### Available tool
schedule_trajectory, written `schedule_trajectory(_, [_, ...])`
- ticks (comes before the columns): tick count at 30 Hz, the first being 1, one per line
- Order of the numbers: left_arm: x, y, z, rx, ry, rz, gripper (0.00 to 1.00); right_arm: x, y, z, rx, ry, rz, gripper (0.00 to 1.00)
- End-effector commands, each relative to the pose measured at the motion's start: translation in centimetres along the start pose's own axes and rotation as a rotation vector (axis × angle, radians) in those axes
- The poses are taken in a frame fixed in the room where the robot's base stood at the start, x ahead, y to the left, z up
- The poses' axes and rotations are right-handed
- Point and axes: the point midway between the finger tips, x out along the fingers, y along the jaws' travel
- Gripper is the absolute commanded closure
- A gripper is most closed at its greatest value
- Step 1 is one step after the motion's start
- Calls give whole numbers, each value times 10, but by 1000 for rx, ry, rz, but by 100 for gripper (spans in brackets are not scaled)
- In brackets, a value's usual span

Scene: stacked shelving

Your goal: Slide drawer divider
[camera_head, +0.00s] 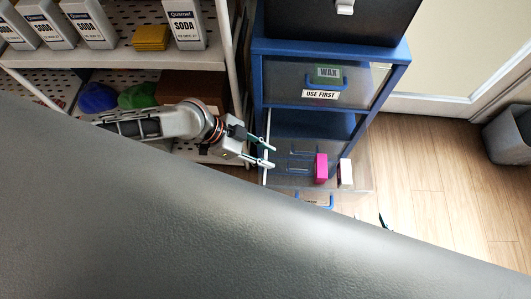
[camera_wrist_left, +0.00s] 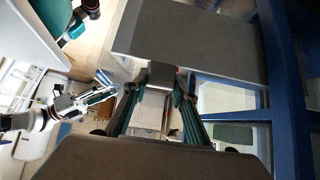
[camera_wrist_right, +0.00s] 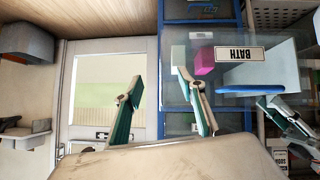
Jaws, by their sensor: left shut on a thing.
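The clear drawer (camera_head: 355,180) is pulled out of the blue shelving unit and holds a pink box (camera_head: 321,168) and a white box (camera_head: 345,172). The divider (camera_head: 266,176) shows as a thin pale upright edge at the drawer's left side. My left gripper (camera_head: 271,157) is at that edge. In the left wrist view, its fingers (camera_wrist_left: 162,84) close on a small grey tab of a wide grey panel (camera_wrist_left: 200,40), which looks like the divider. My right gripper (camera_wrist_right: 158,88) is open and empty, its fingers wide apart; in the head view only a fingertip (camera_head: 384,220) shows.
Above, a drawer labelled WAX (camera_head: 328,72) carries a USE FIRST tag. A shelf with SODA boxes (camera_head: 188,25) stands close on the left. The wooden floor (camera_head: 425,170) is free at right, before a grey bin (camera_head: 507,138). A large grey surface hides the lower head view.

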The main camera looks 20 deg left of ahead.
Motion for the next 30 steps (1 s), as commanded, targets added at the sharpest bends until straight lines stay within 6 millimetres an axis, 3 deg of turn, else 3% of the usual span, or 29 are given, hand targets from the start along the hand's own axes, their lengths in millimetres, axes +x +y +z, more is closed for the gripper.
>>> schedule_trajectory(8, [20,-1,-26,5,7,-2,100,-2,4,-13,2,17,4,60])
schedule_trajectory(13, [51,-1,-60,7,8,-2,100,-5,5,-23,9,31,4,60])
schedule_trajectory(21, [108,0,-113,5,5,0,100,-8,1,-20,19,22,-5,60])
schedule_trajectory(30, [149,0,-151,1,4,1,100,-8,-1,-18,20,18,-8,60])
